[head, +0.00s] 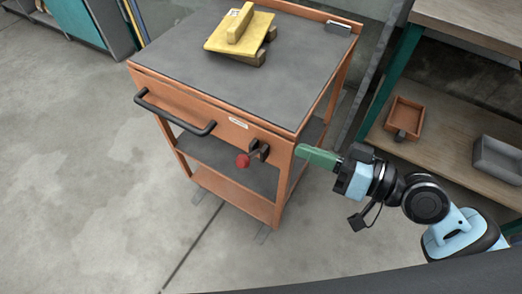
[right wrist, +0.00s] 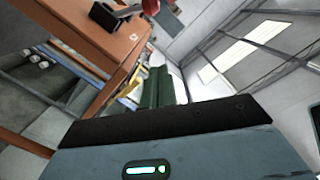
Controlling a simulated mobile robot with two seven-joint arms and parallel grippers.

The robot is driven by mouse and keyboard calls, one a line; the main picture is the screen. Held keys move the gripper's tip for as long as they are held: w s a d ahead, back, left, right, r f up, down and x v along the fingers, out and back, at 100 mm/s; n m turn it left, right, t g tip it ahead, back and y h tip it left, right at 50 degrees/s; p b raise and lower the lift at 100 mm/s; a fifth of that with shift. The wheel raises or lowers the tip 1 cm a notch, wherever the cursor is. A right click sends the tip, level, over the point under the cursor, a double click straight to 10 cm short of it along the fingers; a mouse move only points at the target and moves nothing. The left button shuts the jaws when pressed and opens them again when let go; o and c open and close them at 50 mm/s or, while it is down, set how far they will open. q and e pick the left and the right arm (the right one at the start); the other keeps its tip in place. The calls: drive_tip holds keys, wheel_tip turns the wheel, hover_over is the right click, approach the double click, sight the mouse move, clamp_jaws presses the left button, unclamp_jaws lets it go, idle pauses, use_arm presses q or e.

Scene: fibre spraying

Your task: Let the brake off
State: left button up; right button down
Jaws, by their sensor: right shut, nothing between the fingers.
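The orange cart (head: 285,160) has a brake lever with a red knob (head: 243,160) and a black mount (head: 259,149) on its front panel, near the right end. In the right wrist view the red knob (right wrist: 151,6) and its black mount (right wrist: 104,15) show at the top edge, partly cut off. My right gripper (head: 303,152) has green fingers and is shut and empty. It is at the cart's front right corner, to the right of the red knob and apart from it. Its fingers also show in the right wrist view (right wrist: 158,88). My left gripper is out of view.
A black push handle (head: 172,118) sticks out of the cart's front, left of the knob. Yellow items (head: 238,32) lie on the cart's grey top. A shelf unit (head: 450,130) with an orange tray (head: 403,116) stands at the right. The floor in front is clear.

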drive_tip(key=p, duration=0.2)
hover_over(250, 156)
drive_tip(key=d, duration=0.4)
drive_tip(key=f, duration=0.1)
drive_tip(key=s+a+f, duration=0.1)
drive_tip(key=s+a+f+b, duration=0.1)
drive_tip(key=shift+f, duration=0.4)
drive_tip(key=shift+s, duration=0.1)
